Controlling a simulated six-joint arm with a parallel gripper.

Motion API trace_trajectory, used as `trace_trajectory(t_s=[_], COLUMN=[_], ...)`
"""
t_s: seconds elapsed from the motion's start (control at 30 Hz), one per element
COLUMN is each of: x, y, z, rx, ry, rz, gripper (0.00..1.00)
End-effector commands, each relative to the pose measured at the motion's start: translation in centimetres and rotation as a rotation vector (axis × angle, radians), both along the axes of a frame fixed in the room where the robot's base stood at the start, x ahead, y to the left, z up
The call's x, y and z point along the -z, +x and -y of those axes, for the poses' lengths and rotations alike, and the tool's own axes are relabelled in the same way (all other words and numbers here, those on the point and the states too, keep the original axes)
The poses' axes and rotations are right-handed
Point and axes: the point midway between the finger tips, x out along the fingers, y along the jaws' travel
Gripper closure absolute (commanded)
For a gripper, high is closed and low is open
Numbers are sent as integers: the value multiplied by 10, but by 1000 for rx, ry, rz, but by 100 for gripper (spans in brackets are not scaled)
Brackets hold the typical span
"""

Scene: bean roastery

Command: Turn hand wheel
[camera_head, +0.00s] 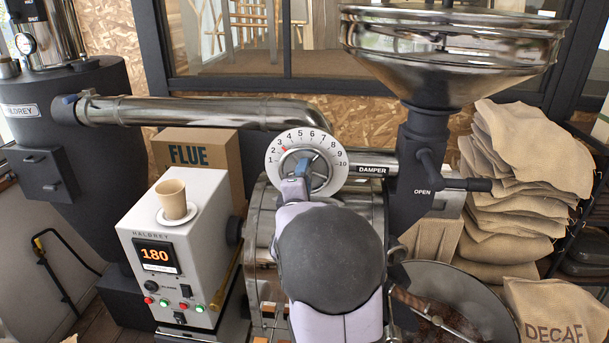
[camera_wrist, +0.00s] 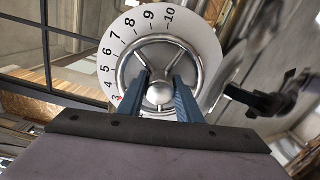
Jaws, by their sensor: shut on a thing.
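The silver hand wheel (camera_head: 319,168) sits in front of a white dial plate (camera_head: 333,151) numbered 1 to 10, beside the word DAMPER. The wheel (camera_wrist: 159,92) also shows in the wrist view, with a round hub and spokes running up to its rim. A small red mark (camera_wrist: 119,98) lies close to the 3 on the dial. My gripper (camera_head: 298,170) reaches the wheel from the front. In the wrist view its two blue fingers (camera_wrist: 160,84) stand on either side of the hub, shut on the wheel. The lower part of the wheel is hidden by my gripper.
A dark lever (camera_head: 463,184) marked OPEN juts out right of the wheel, below the steel hopper (camera_head: 450,60). A control box (camera_head: 180,235) reading 180 stands at left with a paper cup (camera_head: 172,199) on top. A shiny pipe (camera_head: 200,112) runs behind the dial.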

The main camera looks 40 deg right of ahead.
Motion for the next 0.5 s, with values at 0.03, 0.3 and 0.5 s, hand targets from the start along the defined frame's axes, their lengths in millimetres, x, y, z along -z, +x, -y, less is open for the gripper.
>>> trace_trajectory(t_s=[0.03,0.3,0.5], x=[1,1,1], y=[0,0,0], z=[0,0,0], rx=[0,0,0], ry=[1,2,2], rz=[-2,-1,1], gripper=[100,50,50])
